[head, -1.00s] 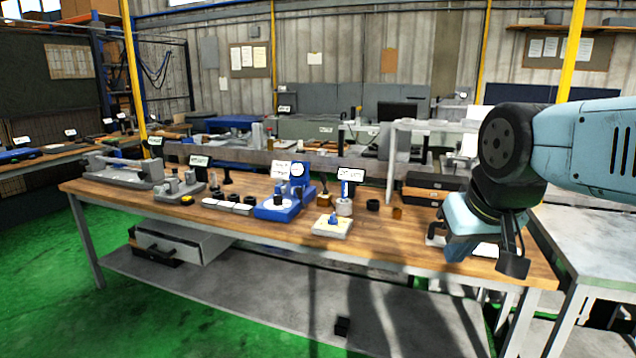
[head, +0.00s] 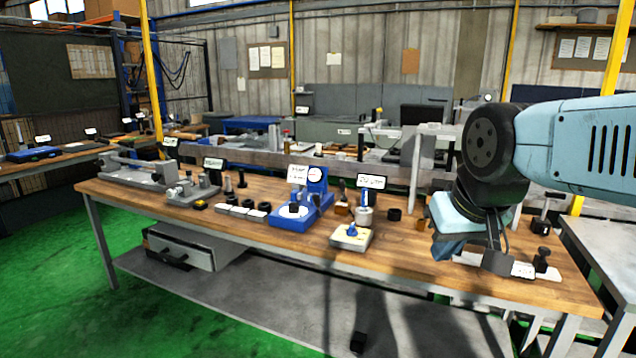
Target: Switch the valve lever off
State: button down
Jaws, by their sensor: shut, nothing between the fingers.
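A small blue upright piece that may be the valve lever (head: 351,230) stands on a pale block (head: 363,238) near the front edge of the wooden workbench, in the middle of the head view. Its exact shape and setting are too small to tell. My gripper (head: 448,247) is at the end of the light blue arm on the right, in front of the bench's right part. It is shut and empty, well to the right of the blue piece and apart from it. Its fingertips are hard to make out.
A blue gauge stand (head: 293,215) and several small parts stand left of the pale block. A grey fixture (head: 138,172) is at the bench's left end. A dark knobbed part (head: 541,259) is at the right end. The bench (head: 400,262) is bare between pale block and gripper.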

aim_at(341, 182)
jog(key=z, duration=0.05)
jog(key=i, duration=1.45)
jog(key=z, duration=0.65)
